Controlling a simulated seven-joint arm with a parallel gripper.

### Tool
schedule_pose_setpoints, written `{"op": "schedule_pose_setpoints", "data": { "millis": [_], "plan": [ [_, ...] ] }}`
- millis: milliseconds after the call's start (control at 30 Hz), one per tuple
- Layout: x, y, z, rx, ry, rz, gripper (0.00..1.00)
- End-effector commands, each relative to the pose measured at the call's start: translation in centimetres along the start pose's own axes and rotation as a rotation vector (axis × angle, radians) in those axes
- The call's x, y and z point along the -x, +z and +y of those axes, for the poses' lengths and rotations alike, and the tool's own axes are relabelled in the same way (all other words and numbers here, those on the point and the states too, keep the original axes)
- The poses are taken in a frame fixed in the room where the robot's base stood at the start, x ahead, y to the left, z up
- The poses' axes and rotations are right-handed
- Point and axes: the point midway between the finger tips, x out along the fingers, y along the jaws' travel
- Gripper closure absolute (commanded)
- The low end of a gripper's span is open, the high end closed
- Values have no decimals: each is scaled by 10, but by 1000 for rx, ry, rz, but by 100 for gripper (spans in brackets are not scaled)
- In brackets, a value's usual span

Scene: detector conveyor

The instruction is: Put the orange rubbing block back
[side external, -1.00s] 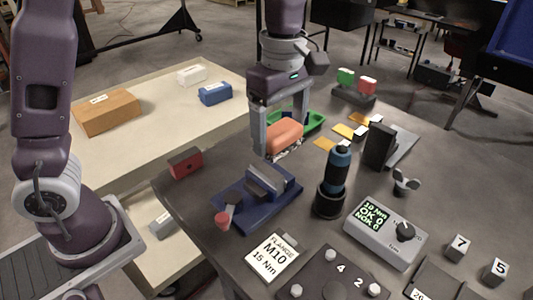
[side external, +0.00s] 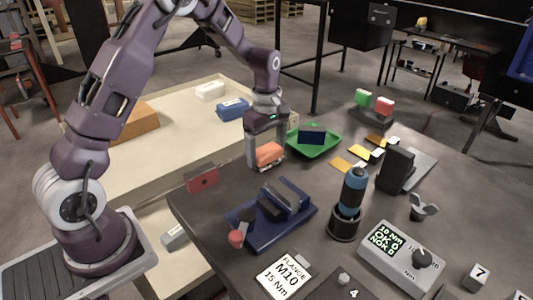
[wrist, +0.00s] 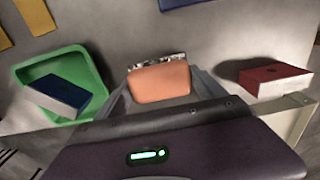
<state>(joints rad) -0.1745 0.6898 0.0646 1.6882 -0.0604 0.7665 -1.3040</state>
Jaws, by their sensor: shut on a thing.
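The orange rubbing block (side external: 269,154) is held between the fingers of my gripper (side external: 265,156), near the table's far left edge. It also shows in the wrist view (wrist: 160,82), with a finger on either side. A patterned grey-white strip (wrist: 158,60) shows along its far edge; I cannot tell whether it belongs to the block or lies on the table. The block is low over the dark table, and I cannot tell whether it touches it. The green tray (side external: 331,150) is just right of the gripper, with a dark blue block (side external: 311,137) in it.
A red block (side external: 202,178) stands at the table's left edge. A blue fixture (side external: 272,222) and an upright blue-black tool (side external: 352,190) are in front. Yellow pieces (side external: 342,164) lie right of the tray. A pale bench (side external: 190,125) with boxes adjoins behind.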

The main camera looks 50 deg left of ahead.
Motion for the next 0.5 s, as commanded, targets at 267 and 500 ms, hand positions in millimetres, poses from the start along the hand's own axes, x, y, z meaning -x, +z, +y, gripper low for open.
{"op": "schedule_pose_setpoints", "data": {
  "millis": [267,500],
  "plan": [
    [-8,0,0,-1,2,1,58],
    [-11,0,0,0,1,0,1]
  ]
}}
